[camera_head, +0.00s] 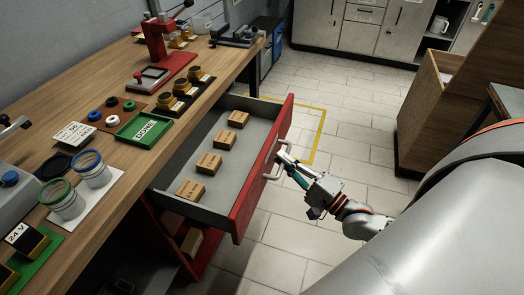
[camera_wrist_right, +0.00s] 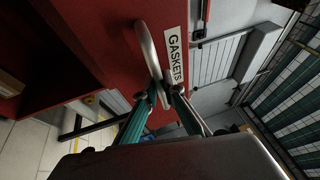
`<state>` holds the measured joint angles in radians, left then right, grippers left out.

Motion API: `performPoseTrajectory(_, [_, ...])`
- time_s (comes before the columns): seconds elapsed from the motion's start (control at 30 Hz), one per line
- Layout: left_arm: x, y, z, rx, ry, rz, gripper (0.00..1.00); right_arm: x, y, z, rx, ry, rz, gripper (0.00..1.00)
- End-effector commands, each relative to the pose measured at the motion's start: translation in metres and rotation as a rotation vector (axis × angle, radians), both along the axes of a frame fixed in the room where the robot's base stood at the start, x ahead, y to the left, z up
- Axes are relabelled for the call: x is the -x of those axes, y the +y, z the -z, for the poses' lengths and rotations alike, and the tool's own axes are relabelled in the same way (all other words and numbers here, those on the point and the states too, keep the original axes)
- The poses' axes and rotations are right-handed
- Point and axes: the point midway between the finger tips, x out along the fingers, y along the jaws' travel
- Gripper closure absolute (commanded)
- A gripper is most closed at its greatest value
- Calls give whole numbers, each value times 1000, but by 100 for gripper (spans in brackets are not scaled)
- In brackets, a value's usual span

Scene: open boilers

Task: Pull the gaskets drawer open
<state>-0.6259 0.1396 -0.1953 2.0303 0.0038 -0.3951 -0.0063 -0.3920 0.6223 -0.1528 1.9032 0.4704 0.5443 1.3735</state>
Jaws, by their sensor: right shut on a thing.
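The gaskets drawer (camera_head: 240,150) has a red front and a grey inside, and it stands pulled out from under the wooden workbench. Several small cardboard boxes (camera_head: 209,163) lie in a row in it. Its metal handle (camera_head: 277,160) is on the red front, and in the right wrist view the handle (camera_wrist_right: 147,50) is beside a white GASKETS label (camera_wrist_right: 175,55). My right gripper (camera_head: 284,163) is shut on the handle; its fingers (camera_wrist_right: 163,96) close around the bar in the wrist view. My left gripper is not in view.
The workbench (camera_head: 115,200) carries a red press (camera_head: 165,50), a green DONE tray (camera_head: 143,131), jars and small parts. A lower red compartment (camera_head: 185,235) sits beneath the drawer. Tiled floor (camera_head: 345,130) is free beyond the drawer front. A wooden cabinet (camera_head: 425,115) stands at right.

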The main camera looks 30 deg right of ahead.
Motion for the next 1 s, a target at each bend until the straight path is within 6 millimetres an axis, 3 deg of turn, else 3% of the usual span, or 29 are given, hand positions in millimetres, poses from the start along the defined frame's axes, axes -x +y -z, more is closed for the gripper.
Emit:
performPoseTrajectory(0.2, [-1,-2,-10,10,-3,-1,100,34,-26,-1,3,2,-2,100])
performPoseTrajectory(0.4, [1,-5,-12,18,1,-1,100,51,-40,0,2,2,-1,100])
performPoseTrajectory(0.93, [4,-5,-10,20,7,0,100,58,-45,1,0,0,0,100])
performPoseTrajectory(1.0, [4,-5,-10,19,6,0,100,58,-45,1,0,0,0,79])
